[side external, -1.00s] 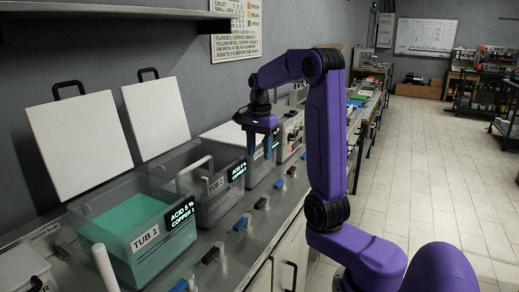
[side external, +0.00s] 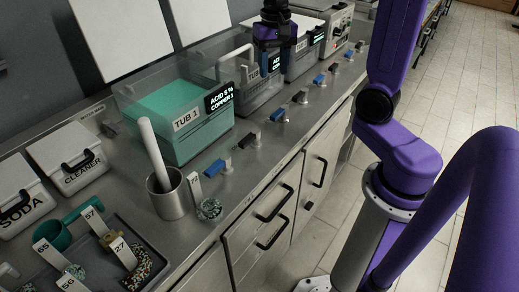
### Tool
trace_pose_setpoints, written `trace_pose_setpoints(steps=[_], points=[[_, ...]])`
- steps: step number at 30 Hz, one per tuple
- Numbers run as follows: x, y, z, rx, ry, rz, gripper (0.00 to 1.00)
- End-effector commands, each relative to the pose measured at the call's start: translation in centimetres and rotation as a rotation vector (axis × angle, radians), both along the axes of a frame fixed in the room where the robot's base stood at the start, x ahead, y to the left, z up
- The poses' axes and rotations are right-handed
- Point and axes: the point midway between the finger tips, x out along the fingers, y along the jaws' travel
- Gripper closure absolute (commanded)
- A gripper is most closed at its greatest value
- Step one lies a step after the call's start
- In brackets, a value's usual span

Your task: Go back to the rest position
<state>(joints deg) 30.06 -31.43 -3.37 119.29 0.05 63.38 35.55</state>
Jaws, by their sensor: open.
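My gripper (side external: 275,58) hangs at the top of the side view, purple-blue with its fingers apart and pointing down. It is above and in front of the second tub (side external: 238,98), a clear bin with a pale handle standing in it. I see nothing between the fingers. Its exact height above the bench cannot be told. Tub 1 (side external: 185,140), a clear bin of teal liquid with an acid and copper label, stands to the left.
A steel pot (side external: 168,203) with a white rod stands in front of tub 1. Soda (side external: 20,200) and cleaner (side external: 68,160) boxes and a tray (side external: 130,232) with numbered pieces and a green scoop lie at left. Blue and black switches line the bench front (side external: 255,185).

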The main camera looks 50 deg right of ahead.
Motion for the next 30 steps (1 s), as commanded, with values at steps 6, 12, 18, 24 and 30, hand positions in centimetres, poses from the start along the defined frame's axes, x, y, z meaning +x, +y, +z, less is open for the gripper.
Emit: trace_pose_setpoints(steps=[6,12,18,24,30], points=[[-3.1,4.4,-0.9,-0.001,-0.003,0.341,0.53],[-6.6,7.6,-1.7,-0.001,-0.009,0.647,0.53],[-10.8,9.8,-2.6,-0.002,-0.012,0.953,0.53],[-15.3,11.1,-3.5,-0.002,-0.017,1.259,0.53],[-19.3,11.5,-4.4,-0.001,-0.022,1.529,0.53]])
